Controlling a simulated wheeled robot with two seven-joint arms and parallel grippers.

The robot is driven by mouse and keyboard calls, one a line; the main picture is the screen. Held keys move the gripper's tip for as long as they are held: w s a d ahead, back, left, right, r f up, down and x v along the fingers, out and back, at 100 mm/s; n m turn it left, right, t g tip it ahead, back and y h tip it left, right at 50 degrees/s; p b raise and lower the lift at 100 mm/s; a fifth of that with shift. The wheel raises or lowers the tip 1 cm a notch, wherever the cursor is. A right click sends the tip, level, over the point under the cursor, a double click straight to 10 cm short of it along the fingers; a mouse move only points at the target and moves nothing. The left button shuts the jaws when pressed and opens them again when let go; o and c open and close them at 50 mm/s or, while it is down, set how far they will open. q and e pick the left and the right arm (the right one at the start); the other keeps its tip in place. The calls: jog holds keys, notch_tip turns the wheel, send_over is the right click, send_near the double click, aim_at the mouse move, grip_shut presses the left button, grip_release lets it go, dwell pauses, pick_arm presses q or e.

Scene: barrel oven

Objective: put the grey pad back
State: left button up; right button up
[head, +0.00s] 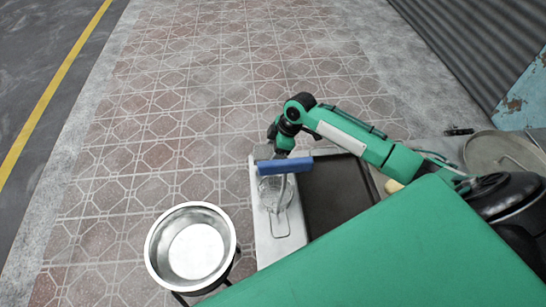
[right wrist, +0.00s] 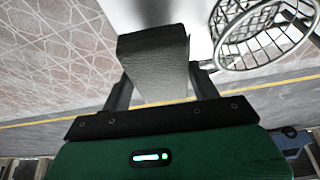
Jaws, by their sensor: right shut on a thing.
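The grey pad (right wrist: 153,52) is a dark grey, rough-faced block. In the right wrist view it sits between the two black fingers of my right gripper (right wrist: 161,86), which is shut on it. In the head view the grey pad (head: 263,152) shows small, at the far end of the pale tray. My right gripper (head: 272,148) is there at the end of the green arm, its fingers mostly hidden. I cannot tell whether the pad touches the surface below. My left gripper is not in view.
A wire basket (head: 273,192) stands on the pale metal tray (head: 267,248), close to the pad; it also shows in the right wrist view (right wrist: 262,40). A dark pan (head: 335,195) is right, a steel bowl (head: 193,250) left.

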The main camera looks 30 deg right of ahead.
notch_tip(320, 180, down, 4)
jog(key=shift+p, duration=0.35)
jog(key=shift+f, duration=0.5)
jog(key=o, duration=0.9)
jog(key=shift+f, duration=0.1)
jog(key=shift+o, duration=0.2)
jog(key=shift+r, duration=0.2)
jog(key=shift+d+r, duration=0.2)
jog(key=shift+r, duration=0.05)
jog(key=b+v, duration=0.2)
jog(key=v, duration=0.9)
jog(key=shift+s+r, duration=0.15)
